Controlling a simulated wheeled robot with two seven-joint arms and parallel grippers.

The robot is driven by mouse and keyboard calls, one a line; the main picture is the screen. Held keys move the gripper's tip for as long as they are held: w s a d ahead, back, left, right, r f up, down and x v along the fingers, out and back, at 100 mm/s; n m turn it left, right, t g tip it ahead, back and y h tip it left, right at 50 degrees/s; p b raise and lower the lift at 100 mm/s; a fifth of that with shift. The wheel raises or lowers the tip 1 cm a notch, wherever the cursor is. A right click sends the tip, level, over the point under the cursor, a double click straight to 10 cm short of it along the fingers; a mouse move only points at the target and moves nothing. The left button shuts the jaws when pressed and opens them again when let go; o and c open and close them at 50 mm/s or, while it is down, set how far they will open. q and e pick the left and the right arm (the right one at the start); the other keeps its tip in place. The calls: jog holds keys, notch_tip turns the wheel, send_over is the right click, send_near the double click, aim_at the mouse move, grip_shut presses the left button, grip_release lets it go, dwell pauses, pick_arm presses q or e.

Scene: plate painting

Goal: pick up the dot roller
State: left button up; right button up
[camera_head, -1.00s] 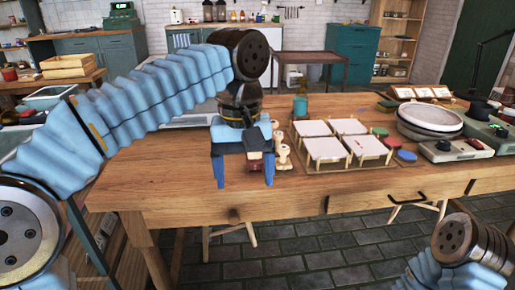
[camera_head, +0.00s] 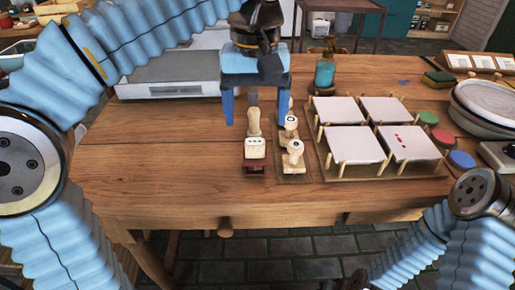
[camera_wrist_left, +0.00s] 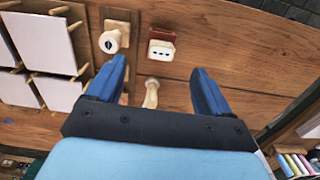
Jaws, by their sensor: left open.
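The dot roller has a pale block with dark dots (camera_head: 255,149) and a wooden handle (camera_head: 253,121) pointing away from me. Its block lies at a dark red pad or base (camera_head: 255,168) on the table. My left gripper (camera_head: 257,117) is open and empty, pointing down above the handle, with one blue finger on each side. In the left wrist view the open fingers (camera_wrist_left: 160,66) have the dot roller's block (camera_wrist_left: 161,49) and handle (camera_wrist_left: 151,94) between them in the picture. Neither finger appears to touch it. My right gripper is out of view.
Wooden stamps (camera_head: 293,156) stand close right of the roller. Further right are white tiles (camera_head: 353,144) on pegs, coloured discs (camera_head: 461,159) and stacked plates (camera_head: 487,102). A teal bottle (camera_head: 325,73) stands behind. The wooden table (camera_head: 165,150) is clear to the left.

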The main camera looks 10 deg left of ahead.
aim_at(255, 140)
pick_arm(q)
notch_tip(255, 140, down, 5)
jog(key=shift+f+b, duration=0.1)
jog(key=shift+b, duration=0.4)
jog(key=f, duration=0.4)
jog(key=f+b, duration=0.1)
jog(key=shift+w+a+f, duration=0.15)
jog(key=shift+w+f, duration=0.1)
jog(key=shift+f, duration=0.15)
jog(key=shift+c, duration=0.3)
jog(key=c, duration=1.1)
notch_tip(255, 140, up, 4)
jog(key=shift+f+p, duration=0.1)
jog(key=shift+p, duration=0.4)
jog(key=s+r, duration=0.3)
jog(key=s, duration=0.1)
jog(key=s+d+r, duration=0.1)
jog(key=s+r, duration=0.2)
jog(key=s, duration=0.2)
jog(key=s+d+r, duration=0.1)
jog(key=s+r, duration=0.2)
jog(key=s, duration=0.1)
jog(key=shift+s+d+r, duration=0.15)
jog(key=shift+s+d, duration=0.05)
jog(key=shift+s, duration=0.2)
